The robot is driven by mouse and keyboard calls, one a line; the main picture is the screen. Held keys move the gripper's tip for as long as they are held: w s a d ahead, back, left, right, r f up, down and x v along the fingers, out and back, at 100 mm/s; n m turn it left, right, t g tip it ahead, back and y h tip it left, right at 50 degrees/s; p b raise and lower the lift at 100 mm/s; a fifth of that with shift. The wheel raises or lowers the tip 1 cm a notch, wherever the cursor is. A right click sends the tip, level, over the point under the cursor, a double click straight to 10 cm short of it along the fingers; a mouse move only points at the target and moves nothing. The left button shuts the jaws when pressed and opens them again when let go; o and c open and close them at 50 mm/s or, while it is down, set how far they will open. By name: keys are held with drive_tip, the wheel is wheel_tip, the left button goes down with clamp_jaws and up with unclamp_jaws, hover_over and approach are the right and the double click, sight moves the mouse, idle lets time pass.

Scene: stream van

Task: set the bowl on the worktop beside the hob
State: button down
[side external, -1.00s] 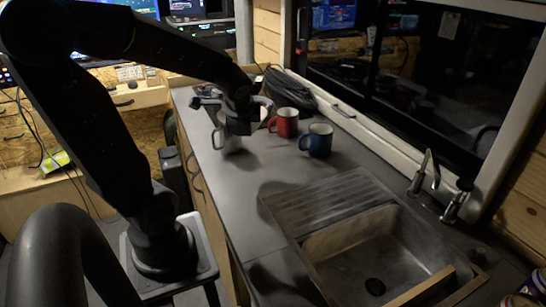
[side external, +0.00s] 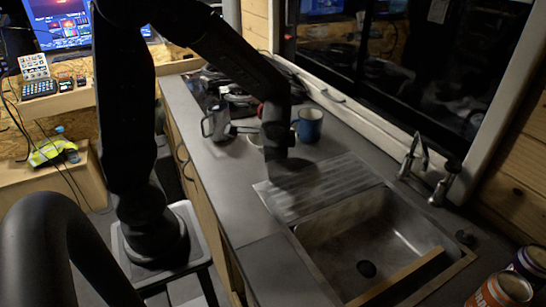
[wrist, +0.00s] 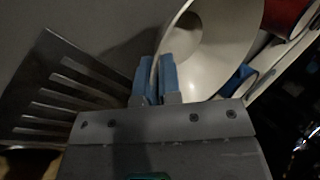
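A pale cream bowl (wrist: 222,42) shows large in the wrist view, its inside facing the camera. Its rim and wall run down between the two blue fingertips of my gripper (wrist: 154,78), which are close together with the wall pinched between them. The bowl is not clear there, mostly hidden by the arm. The grey worktop (side external: 222,185) runs along the left of the sink. The hob is not clearly seen; dark items cover the far end.
A ridged draining board (side external: 335,185) adjoins the steel sink (side external: 400,230). A metal jug (side external: 215,123) stands on the left of the worktop. A blue mug (side external: 310,126) stands near the window, and a red mug (wrist: 287,14) shows in the wrist view. The worktop's front stretch is clear.

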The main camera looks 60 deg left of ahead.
drive_tip(key=shift+f, duration=1.15)
drive_tip(key=c, duration=1.3)
unclamp_jaws()
drive_tip(key=shift+f, duration=0.1)
drive_tip(key=v, duration=1.2)
drive_tip(key=s+d+r+n+t+h, duration=0.3)
drive_tip(key=s+d+r+n+h, duration=0.1)
drive_tip(key=s, duration=0.5)
drive_tip(key=d+r+h, duration=0.1)
drive_tip(key=d+r, duration=0.1)
drive_tip(key=d, duration=0.1)
drive_tip(key=shift+d+n+h, duration=0.3)
drive_tip(key=shift+d+h, duration=0.1)
drive_tip(key=shift+s, duration=0.1)
